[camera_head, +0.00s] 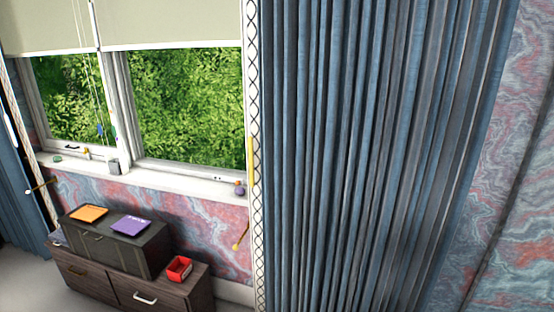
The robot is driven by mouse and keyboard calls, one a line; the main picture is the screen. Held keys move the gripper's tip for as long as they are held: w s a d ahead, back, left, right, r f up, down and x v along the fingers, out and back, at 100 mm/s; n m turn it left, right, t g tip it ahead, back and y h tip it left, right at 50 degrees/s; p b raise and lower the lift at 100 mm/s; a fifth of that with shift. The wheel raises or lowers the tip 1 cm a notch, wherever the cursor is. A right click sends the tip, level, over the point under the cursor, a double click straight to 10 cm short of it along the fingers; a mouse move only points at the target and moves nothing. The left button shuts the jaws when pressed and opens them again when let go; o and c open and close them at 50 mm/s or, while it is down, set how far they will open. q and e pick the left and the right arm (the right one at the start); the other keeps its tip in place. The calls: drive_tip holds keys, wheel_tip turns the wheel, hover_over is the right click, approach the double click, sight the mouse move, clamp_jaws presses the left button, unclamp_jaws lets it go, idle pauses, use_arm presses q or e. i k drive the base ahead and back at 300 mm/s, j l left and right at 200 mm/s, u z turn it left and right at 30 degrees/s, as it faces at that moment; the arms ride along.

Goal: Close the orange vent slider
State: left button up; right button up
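A flat orange piece (88,214) lies on top of a dark chest at the lower left. It is the most clearly orange thing in view, but it is too small to tell whether it is the vent slider or whether it is open or closed. A flat purple piece (131,225) with small light marks lies beside it, to the right. Neither of my grippers is in view.
The dark chest (150,255) stands on a wooden drawer unit (188,297), beside a red open box (179,268). A window sill (180,183) with small items runs above. A long blue curtain (370,150) fills the middle and right.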

sight(237, 182)
drive_tip(key=i+j, duration=0.95)
drive_tip(key=i+j+u, duration=0.1)
drive_tip(key=i+j, duration=0.2)
drive_tip(key=j, duration=0.15)
drive_tip(key=i+j+u, duration=0.1)
drive_tip(key=i+j, duration=0.2)
drive_tip(key=i+j+u, duration=0.2)
drive_tip(key=i, duration=0.15)
drive_tip(key=i+j+u, duration=0.25)
drive_tip(key=i+l, duration=0.05)
